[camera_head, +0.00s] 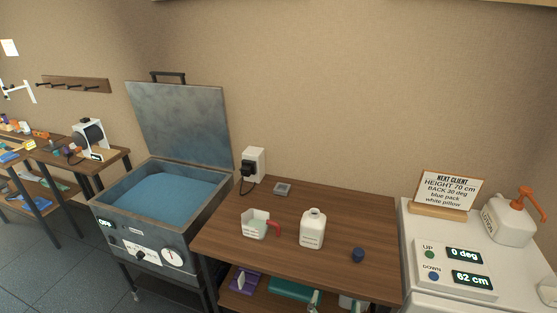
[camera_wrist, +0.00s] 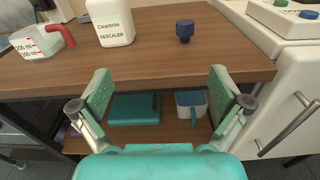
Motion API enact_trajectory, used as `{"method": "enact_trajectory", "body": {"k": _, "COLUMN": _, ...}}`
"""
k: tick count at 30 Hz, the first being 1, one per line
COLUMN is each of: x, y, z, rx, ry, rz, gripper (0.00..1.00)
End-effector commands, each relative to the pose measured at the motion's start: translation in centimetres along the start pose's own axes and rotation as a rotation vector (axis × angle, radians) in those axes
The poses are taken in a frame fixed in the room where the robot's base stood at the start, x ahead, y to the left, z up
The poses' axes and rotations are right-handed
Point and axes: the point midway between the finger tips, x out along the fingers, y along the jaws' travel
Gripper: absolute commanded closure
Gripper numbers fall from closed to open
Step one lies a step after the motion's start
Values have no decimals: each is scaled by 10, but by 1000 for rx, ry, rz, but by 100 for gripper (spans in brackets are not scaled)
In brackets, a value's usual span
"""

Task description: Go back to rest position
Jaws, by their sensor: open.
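My gripper (camera_wrist: 160,98) shows in the wrist view, open and empty, its two green fingers spread wide in front of the wooden table's front edge. It touches nothing that I can see. The wooden table (camera_head: 300,200) stands in the middle of the head view. On it are a measuring cup with a red handle (camera_head: 254,226), an open white descaler bottle (camera_head: 312,230) and a dark blue cap (camera_head: 358,255). The cup (camera_wrist: 38,44), bottle (camera_wrist: 110,22) and cap (camera_wrist: 184,30) also show in the wrist view, beyond my gripper. My gripper is not visible in the head view.
An open metal tank (camera_head: 150,222) with blue contents and a raised lid stands left of the table. A white cabinet (camera_head: 408,225) with a control panel (camera_head: 455,268), sign (camera_head: 448,192) and pump bottle (camera_head: 510,220) stands right. The table's lower shelf holds a teal box (camera_wrist: 135,108).

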Motion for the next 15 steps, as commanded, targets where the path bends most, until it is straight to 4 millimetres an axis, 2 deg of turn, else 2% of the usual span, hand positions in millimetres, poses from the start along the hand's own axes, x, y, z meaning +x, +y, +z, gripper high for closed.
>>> {"method": "enact_trajectory", "body": {"k": 8, "x": -24, "y": -17, "z": -22, "rx": 158, "ry": 62, "rz": 32, "gripper": 0}}
{"method": "enact_trajectory", "body": {"k": 15, "x": -62, "y": -37, "z": -48, "rx": 393, "ry": 151, "rz": 60, "gripper": 0}}
